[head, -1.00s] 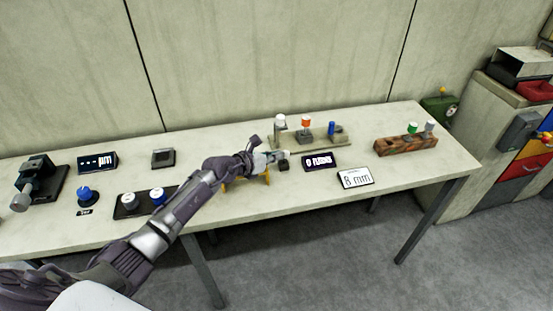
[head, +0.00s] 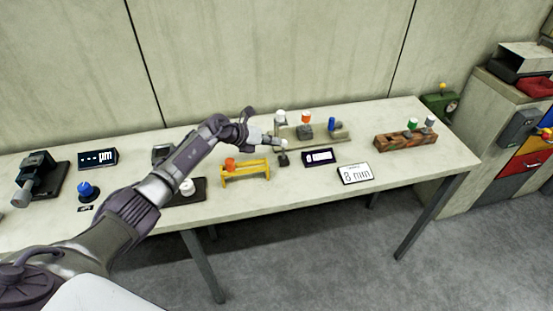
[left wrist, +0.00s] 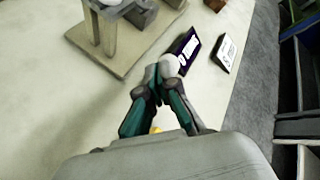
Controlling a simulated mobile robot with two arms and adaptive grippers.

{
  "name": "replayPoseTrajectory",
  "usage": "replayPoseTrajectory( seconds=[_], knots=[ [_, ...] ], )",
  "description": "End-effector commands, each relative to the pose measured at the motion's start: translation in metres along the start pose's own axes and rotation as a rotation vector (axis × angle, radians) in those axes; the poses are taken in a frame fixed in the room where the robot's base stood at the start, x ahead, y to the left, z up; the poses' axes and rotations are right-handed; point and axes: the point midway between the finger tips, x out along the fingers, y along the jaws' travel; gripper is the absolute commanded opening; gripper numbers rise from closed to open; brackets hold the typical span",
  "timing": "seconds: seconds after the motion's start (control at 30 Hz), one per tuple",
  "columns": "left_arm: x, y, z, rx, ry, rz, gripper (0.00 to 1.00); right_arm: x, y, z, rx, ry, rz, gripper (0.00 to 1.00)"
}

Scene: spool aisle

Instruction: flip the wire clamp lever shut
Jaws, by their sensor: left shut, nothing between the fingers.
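My left gripper (head: 279,143) is shut and empty at the front left edge of a beige winding fixture (head: 312,141). In the left wrist view, its closed fingertips (left wrist: 155,76) are right beside a rounded white knob (left wrist: 171,66); I cannot tell whether they touch. The knob looks like the end of the clamp lever, but the lever's arm is hidden. The fixture's base (left wrist: 119,66) also shows in the left wrist view. My right gripper is out of view.
A wooden holder (head: 406,142) sits farther right. The table front (head: 290,192) is clear.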

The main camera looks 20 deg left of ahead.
Motion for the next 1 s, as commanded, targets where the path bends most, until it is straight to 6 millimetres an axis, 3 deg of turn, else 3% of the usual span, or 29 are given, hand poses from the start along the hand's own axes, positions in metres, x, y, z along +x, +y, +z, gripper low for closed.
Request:
replayPoseTrajectory(
  seconds=[1.0],
  knots=[
    [0.004,0.007,0.006,-0.033,0.027,-0.009,0.0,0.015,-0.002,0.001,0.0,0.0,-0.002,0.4]
  ],
)
